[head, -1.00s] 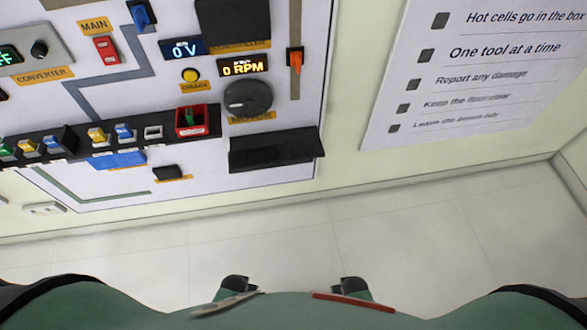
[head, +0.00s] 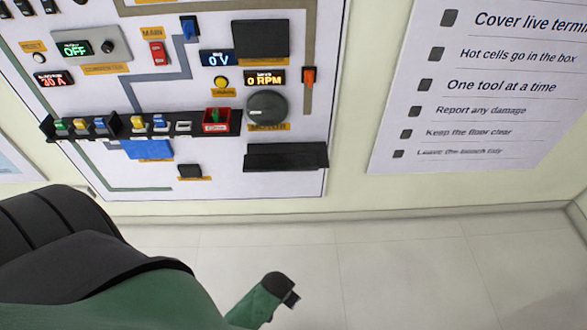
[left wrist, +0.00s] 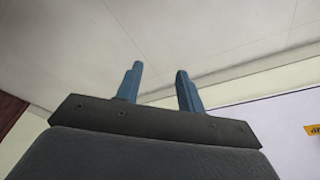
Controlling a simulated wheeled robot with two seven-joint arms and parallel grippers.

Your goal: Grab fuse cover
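No part in the head view can be read for sure as the fuse cover. Candidates on the white wall panel (head: 225,185) are a blue piece (head: 147,150) under the left part of the black shelf, a small black block (head: 190,171) with an orange label, and a large black cover (head: 260,38) at the top. My left gripper (left wrist: 160,70) shows in the left wrist view with its two blue fingers apart and nothing between them. It is away from the panel parts. My right gripper is not in view.
The black shelf (head: 98,125) holds several coloured fuse-like pieces and a red box (head: 216,120). A black tray (head: 286,157) sticks out at the lower right. A rules sign (head: 480,85) hangs to the right. The floor (head: 400,270) below is clear.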

